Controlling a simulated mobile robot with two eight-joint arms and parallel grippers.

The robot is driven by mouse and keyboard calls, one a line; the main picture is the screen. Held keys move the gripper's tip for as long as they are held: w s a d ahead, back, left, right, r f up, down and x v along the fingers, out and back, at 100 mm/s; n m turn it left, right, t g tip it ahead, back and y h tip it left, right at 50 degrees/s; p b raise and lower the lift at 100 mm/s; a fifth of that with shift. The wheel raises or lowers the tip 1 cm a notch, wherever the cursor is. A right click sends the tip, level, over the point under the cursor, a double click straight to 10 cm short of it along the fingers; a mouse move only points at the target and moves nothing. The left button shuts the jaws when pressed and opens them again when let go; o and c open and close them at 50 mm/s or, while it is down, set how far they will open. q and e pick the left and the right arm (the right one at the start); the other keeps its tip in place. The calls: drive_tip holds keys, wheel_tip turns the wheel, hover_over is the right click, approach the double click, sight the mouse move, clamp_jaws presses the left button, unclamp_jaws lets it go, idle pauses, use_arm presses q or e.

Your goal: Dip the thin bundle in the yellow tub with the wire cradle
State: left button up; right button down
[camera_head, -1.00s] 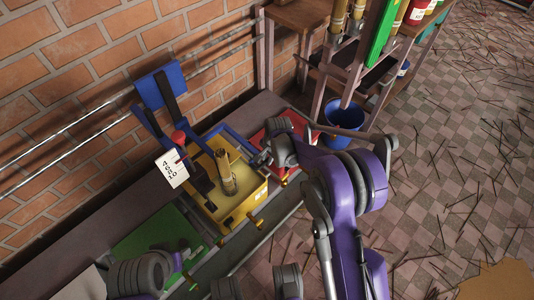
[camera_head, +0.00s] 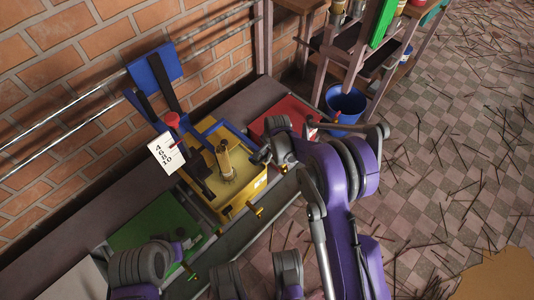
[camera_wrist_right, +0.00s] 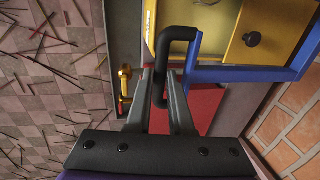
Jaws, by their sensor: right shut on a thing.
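The yellow tub (camera_head: 251,188) sits on the bench in the middle of the head view and holds a dull yellowish content. The thin bundle (camera_head: 224,160) is tan and stands nearly upright in it, its lower end down at the content. A wire cradle under the bundle cannot be made out. My right gripper (camera_head: 262,157) is at the tub's right side. In the right wrist view, my right gripper (camera_wrist_right: 160,88) is shut on a bent black handle (camera_wrist_right: 178,34) beside the yellow tub (camera_wrist_right: 228,28). My left gripper is not visible; grey and purple parts of mine show lower left.
A blue frame with a black strap rises behind the tub, beside a white number card (camera_head: 166,153). A blue bucket (camera_head: 346,104) and a shelf stand further right.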

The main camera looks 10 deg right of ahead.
drive_tip(key=c, duration=0.8)
unclamp_jaws()
drive_tip(key=shift+f, duration=0.1)
drive_tip(key=r+p, duration=0.1)
drive_tip(key=r, duration=0.2)
drive_tip(key=s+r+p, duration=0.1)
drive_tip(key=r, duration=0.3)
drive_tip(key=d+r+p, duration=0.1)
drive_tip(key=r, duration=0.2)
drive_tip(key=shift+s+d+r, duration=0.1)
drive_tip(key=shift+s+r, duration=0.25)
drive_tip(key=shift+s, duration=0.05)
